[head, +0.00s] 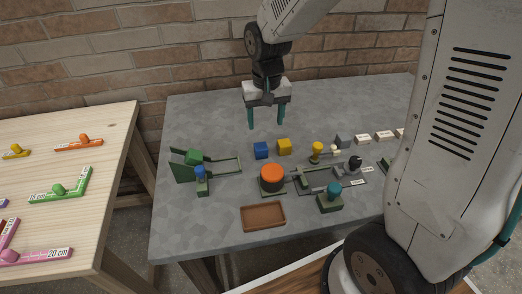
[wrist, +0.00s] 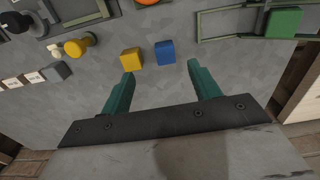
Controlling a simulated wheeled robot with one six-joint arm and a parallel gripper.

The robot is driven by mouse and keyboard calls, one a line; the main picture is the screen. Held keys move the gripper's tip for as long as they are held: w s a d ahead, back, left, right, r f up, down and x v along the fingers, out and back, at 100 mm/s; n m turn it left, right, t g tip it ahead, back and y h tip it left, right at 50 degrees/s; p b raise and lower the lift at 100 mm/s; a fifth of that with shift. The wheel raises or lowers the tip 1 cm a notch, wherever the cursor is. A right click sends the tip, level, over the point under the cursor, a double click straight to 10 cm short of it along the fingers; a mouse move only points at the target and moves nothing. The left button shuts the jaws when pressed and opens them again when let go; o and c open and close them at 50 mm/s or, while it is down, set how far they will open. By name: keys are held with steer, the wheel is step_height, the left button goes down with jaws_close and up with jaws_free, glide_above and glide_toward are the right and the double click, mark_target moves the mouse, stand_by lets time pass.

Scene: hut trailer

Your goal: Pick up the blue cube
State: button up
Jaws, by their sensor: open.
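The blue cube (head: 261,150) rests on the grey table, just left of the yellow cube (head: 284,146) with a small gap between them. In the wrist view the blue cube (wrist: 165,52) lies beyond the fingertips, nearer the right finger, and the yellow cube (wrist: 131,60) is beyond the left finger. My gripper (head: 266,126) is open and empty, with two teal fingers pointing down. It hangs above the table toward the back, behind the cubes in the head view. It also shows in the wrist view (wrist: 160,72), with its fingers spread apart.
A green block (head: 194,157) in a frame stands left of the cubes. An orange-topped round button (head: 272,175) and a brown tray (head: 263,216) are in front. A yellow knob (head: 317,150) and several fixtures stand to the right. The table behind the cubes is clear.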

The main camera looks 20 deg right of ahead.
glide_above(261, 146)
steer(key=f, duration=0.5)
steer(key=shift+w+a+f, duration=0.2)
steer(key=shift+w+a, duration=0.1)
steer(key=f, duration=0.7)
steer(key=shift+s+d+f, duration=0.25)
steer(key=shift+d+f, duration=0.05)
steer(key=c, duration=1.1)
